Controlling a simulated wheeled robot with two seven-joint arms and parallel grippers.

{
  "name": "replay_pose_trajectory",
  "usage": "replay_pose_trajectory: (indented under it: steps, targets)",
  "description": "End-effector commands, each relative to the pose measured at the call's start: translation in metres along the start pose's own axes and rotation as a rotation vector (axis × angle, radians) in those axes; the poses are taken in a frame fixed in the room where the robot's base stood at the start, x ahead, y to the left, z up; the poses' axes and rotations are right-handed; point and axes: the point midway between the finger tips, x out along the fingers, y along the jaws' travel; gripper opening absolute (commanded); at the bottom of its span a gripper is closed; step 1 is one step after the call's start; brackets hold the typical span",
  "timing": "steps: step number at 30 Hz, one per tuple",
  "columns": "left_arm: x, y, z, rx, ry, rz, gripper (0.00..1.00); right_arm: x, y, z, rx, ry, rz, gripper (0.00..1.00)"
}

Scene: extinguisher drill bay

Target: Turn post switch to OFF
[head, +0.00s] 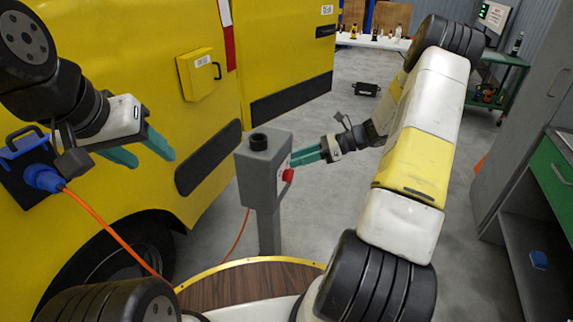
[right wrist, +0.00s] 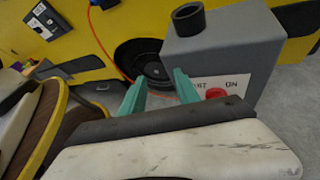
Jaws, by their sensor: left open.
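The post switch (head: 265,172) is a grey box on a grey post with a black round cap on top and a red knob (head: 288,175) on its right face. In the right wrist view the knob (right wrist: 216,93) sits by a white label (right wrist: 232,84) reading OFF and ON; its lower part is hidden by my wrist. My right gripper (head: 306,156) is beside that face, close to the knob; in the right wrist view its fingers (right wrist: 158,92) are apart, with the knob to their right, not between them. My left gripper (head: 141,151) is open and empty before the yellow vehicle.
A yellow vehicle (head: 290,60) fills the left and back. A blue plug (head: 43,178) with an orange cable (head: 105,235) sits at its side. A green cart (head: 508,85) and a grey cabinet (head: 512,140) stand right. Floor behind the post is mostly clear.

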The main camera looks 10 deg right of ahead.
Motion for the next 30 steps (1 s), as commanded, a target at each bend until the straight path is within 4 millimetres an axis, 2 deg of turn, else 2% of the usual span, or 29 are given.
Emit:
replay_pose_trajectory:
  steps: [1, 6, 9, 12, 17, 30]
  targets:
    - [0.0, 0.0, 0.0, 0.0, 0.0, 0.0, 0.53, 0.001, -0.014, -0.026, 0.11, -0.077, -0.025, 0.38]
    - [0.0, 0.0, 0.0, 0.0, 0.0, 0.0, 0.53, -0.002, -0.051, -0.088, 0.405, -0.31, -0.107, 0.38]
    - [0.0, 0.0, 0.0, 0.0, 0.0, 0.0, 0.53, -0.004, -0.064, -0.117, 0.527, -0.418, -0.139, 0.38]
    - [0.0, 0.0, 0.0, 0.0, 0.0, 0.0, 0.53, -0.006, -0.071, -0.137, 0.605, -0.491, -0.161, 0.38]
    - [0.0, 0.0, 0.0, 0.0, 0.0, 0.0, 0.53, -0.003, -0.077, -0.147, 0.654, -0.539, -0.173, 0.38]
    - [0.0, 0.0, 0.0, 0.0, 0.0, 0.0, 0.53, 0.05, -0.097, -0.121, 0.654, -0.538, -0.173, 0.38]
